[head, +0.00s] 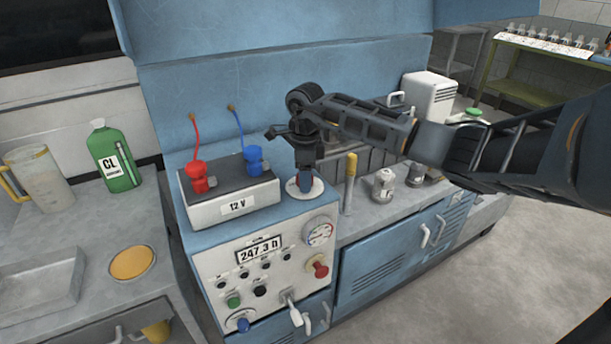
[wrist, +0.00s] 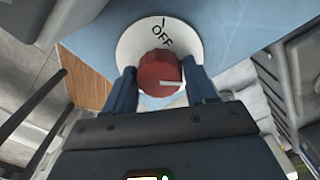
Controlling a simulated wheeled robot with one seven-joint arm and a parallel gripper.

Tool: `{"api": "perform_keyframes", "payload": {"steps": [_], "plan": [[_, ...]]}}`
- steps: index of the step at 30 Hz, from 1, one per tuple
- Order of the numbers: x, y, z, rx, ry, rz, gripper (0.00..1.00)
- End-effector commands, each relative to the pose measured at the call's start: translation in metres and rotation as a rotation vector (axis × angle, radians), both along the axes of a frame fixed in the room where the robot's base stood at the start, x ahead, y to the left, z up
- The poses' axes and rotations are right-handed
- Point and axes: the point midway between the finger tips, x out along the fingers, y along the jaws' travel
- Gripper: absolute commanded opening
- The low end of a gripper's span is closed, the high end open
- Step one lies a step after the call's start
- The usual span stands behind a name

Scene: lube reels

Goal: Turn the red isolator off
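The red isolator knob (wrist: 158,72) sits on a round white plate (wrist: 128,47) with "OFF" printed on it. Its white pointer line points to the right in the wrist view, away from the OFF word at the top. In the head view the plate (head: 292,188) lies on top of the blue cabinet, and my gripper hides the knob. My gripper (head: 305,178) points down over the plate. In the wrist view its two blue fingers (wrist: 163,85) stand apart, one on each side of the knob, with narrow gaps seeming to show.
A 12 V battery (head: 235,205) with red and blue clamps stands left of my gripper. A yellow-topped post (head: 350,180) and metal pots (head: 383,185) stand to the right. The front panel (head: 215,262) carries a display, gauge, buttons and another red knob (head: 319,268).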

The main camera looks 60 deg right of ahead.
Motion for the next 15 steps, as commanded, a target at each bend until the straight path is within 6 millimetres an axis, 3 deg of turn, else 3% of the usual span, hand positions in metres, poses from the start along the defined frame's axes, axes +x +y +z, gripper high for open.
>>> {"api": "perform_keyframes", "payload": {"steps": [10,15], "plan": [[-0.0001,0.0000,0.0003,0.000,0.000,0.000,0.22],[-0.0002,-0.0001,0.0001,0.000,0.000,0.003,0.21]]}}
